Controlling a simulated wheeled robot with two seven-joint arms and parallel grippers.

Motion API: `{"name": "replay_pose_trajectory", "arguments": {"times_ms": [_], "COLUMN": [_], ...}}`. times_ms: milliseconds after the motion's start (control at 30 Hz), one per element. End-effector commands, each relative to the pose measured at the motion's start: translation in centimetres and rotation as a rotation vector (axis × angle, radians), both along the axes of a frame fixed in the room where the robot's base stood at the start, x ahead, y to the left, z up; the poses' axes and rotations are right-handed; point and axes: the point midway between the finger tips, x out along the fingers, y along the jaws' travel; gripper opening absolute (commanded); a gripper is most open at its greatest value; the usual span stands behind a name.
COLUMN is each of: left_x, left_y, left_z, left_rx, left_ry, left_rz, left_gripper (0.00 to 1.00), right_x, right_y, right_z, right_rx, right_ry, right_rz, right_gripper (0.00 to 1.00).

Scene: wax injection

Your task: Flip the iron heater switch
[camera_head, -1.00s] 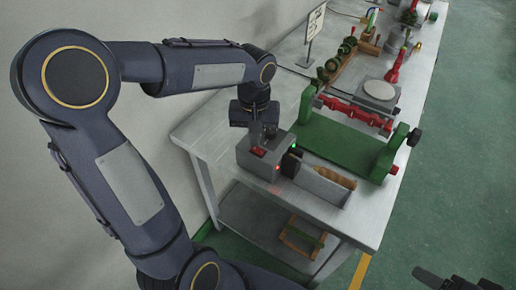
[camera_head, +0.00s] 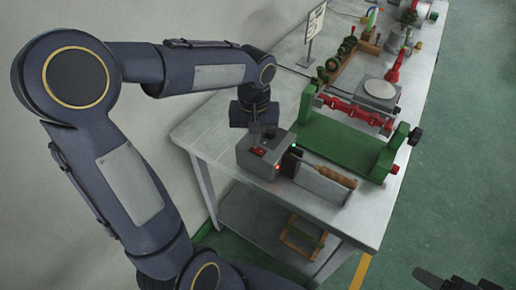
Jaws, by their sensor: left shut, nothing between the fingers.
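The iron heater is a grey box (camera_head: 259,160) near the table's front left corner. A red switch (camera_head: 258,151) sits on its top, and a small green light and a red light glow on its sides. My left gripper (camera_head: 263,134) points down just behind the switch, at the box's back edge. Its fingers are shut and empty. I cannot tell whether they touch the box. The iron, with a wooden handle (camera_head: 336,177), rests beside the box over a grey holder (camera_head: 319,187). At the bottom right, a dark end of my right gripper (camera_head: 447,279) shows, mostly cut off.
A green stand (camera_head: 340,145) with a red clamp bar stands behind the heater. A small sign (camera_head: 315,20) and red and green tools stand farther back. The grey table (camera_head: 205,128) is bare left of the heater. A lower shelf holds a wooden frame (camera_head: 303,236).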

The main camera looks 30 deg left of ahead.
Motion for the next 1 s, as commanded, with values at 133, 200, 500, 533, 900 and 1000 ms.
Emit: {"name": "replay_pose_trajectory", "arguments": {"times_ms": [133,200,500,533,900,1000], "left_x": [0.0,0.0,0.0,0.0,0.0,0.0], "left_y": [0.0,0.0,0.0,0.0,0.0,0.0], "left_z": [-0.3,-0.4,-0.9,-0.9,-1.3,-0.9], "left_rx": [0.0,0.0,0.0,0.0,0.0,0.0], "left_ry": [0.0,0.0,0.0,0.0,0.001,0.002], "left_rz": [0.0,0.0,0.0,0.0,0.0,0.0], "left_gripper": [0.0,0.0,0.0,0.0,0.0,0.0], "right_x": [0.0,0.0,0.0,0.0,0.0,0.0], "right_y": [0.0,0.0,0.0,0.0,0.0,0.0], "right_z": [-0.2,-0.3,-0.7,-0.7,-0.9,-0.6], "right_rx": [0.0,0.0,0.0,0.0,0.0,0.0], "right_ry": [0.0,0.0,0.0,0.0,0.0,0.0], "right_rz": [0.0,0.0,0.0,0.0,0.0,0.0], "right_gripper": [0.63,0.63,0.63,0.63,0.63,0.63]}}
